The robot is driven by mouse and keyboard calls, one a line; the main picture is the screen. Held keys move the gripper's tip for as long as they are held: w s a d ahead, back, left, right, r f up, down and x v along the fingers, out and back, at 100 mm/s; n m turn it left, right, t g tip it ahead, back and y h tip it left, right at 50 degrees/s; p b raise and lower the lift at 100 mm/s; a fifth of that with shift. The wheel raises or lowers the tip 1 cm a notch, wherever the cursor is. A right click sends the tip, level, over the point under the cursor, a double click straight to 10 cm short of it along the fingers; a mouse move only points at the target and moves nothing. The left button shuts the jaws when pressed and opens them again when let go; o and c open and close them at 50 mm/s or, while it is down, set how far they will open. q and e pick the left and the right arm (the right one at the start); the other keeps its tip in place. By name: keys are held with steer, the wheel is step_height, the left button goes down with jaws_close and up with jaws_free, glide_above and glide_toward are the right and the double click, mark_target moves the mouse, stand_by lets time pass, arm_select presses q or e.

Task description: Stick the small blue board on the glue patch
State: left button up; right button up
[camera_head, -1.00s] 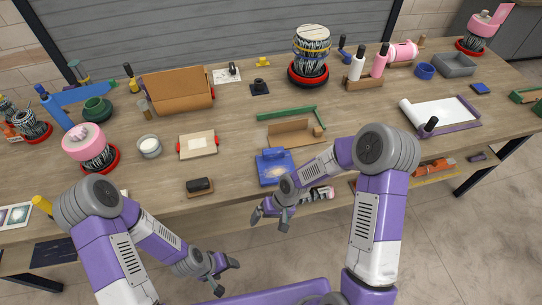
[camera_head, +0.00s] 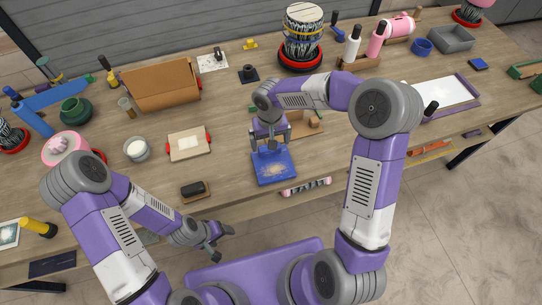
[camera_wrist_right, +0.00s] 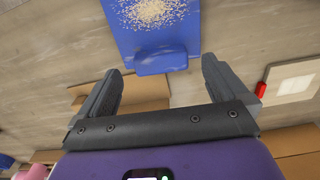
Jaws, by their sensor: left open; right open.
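A blue board (camera_head: 260,178) lies near the table's front edge with a pale speckled patch (camera_head: 274,168) on it. In the right wrist view, a smaller raised blue piece (camera_wrist_right: 160,60) sits at the board's edge nearest my gripper, beside the speckled patch (camera_wrist_right: 155,12); I cannot tell whether it is fixed there. My right gripper (camera_head: 270,148) is open above the board's far edge, with its fingers (camera_wrist_right: 160,88) either side of the raised piece, apart from it. My left gripper (camera_head: 222,241) is open and empty in front of the table. Another small blue slab (camera_head: 478,64) lies at the far right.
A pale panel with red grips (camera_head: 188,143) lies left of the board. A black roller-like block (camera_head: 194,189) lies at the front edge. A cardboard piece (camera_head: 300,128) lies behind the gripper, and a drum (camera_head: 301,35) stands at the back.

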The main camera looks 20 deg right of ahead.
mark_target(273, 162)
step_height(273, 162, down, 5)
steer(key=shift+w+f, duration=0.1)
steer(key=shift+f, duration=0.1)
steer(key=shift+c, duration=0.2)
steer(key=c, duration=0.9)
